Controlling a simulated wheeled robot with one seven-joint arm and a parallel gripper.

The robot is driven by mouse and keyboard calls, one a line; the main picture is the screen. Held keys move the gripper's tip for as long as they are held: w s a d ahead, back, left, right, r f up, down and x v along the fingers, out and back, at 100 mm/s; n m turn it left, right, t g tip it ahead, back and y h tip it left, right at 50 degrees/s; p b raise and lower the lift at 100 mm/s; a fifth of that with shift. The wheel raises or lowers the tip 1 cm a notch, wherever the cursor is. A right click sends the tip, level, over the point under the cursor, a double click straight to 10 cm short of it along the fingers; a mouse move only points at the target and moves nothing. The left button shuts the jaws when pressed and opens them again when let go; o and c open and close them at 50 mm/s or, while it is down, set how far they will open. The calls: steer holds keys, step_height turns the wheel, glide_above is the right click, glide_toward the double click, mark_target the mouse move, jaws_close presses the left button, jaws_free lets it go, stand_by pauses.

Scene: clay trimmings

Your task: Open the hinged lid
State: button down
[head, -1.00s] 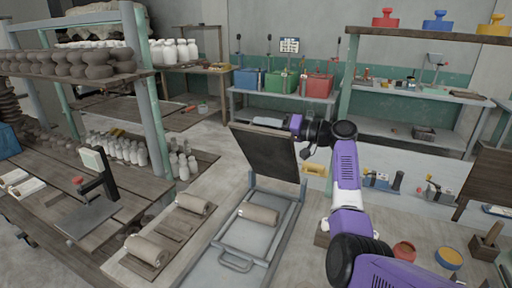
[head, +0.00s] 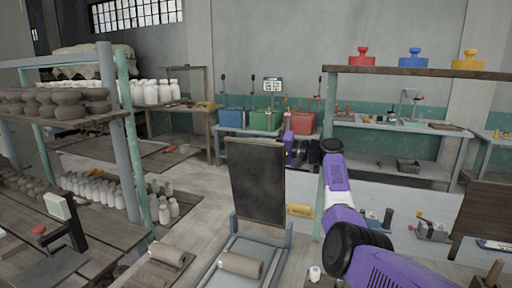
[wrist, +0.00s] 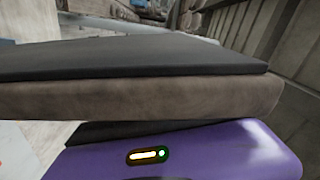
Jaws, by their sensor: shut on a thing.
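The hinged lid (head: 257,182) is a dark panel with a wooden rim, standing about upright at the back of a grey metal frame (head: 240,252) in the head view. My gripper (head: 289,146) is at the lid's upper right edge, and its fingertips are hidden by the lid. In the wrist view the lid's thick edge (wrist: 140,97) crosses the picture close up, just above my purple gripper body (wrist: 190,150). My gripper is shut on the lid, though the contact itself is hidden.
A clay roll (head: 240,264) lies in the frame's bed, and another roll (head: 172,254) lies to its left. A shelf with clay pots and white bottles (head: 158,93) stands at left. Red, green and blue boxes (head: 265,119) stand on a bench behind the lid.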

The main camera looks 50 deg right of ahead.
mark_target(279, 148)
steer(key=shift+d+f, duration=0.1)
steer(key=shift+f, duration=0.1)
steer(key=c, duration=1.6)
jaws_free()
steer(key=shift+o, duration=0.6)
steer(key=shift+r, duration=0.1)
steer(key=shift+b+v, duration=0.95)
steer(key=shift+v, duration=2.95)
